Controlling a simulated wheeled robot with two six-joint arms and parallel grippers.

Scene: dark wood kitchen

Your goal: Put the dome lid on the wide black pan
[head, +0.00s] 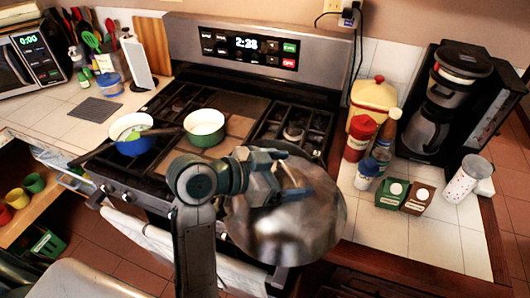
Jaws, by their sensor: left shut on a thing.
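A large shiny metal dome lid (290,235) hangs over the front right of the stove, close to its front edge. My left gripper (285,185) is shut on the top of the lid. The arm comes up from the bottom of the head view, and the gripper covers part of the lid. I cannot make out the wide black pan clearly; the lid and gripper hide the front right of the stove. I cannot tell whether the lid touches anything below. My right gripper is not in view.
A blue pot (133,140) and a green pot (205,127) stand on the stove's left half. On the right counter are a red-lidded jar (358,138), small boxes (391,193), a shaker (463,180) and a coffee maker (440,110). The counter's front right is clear.

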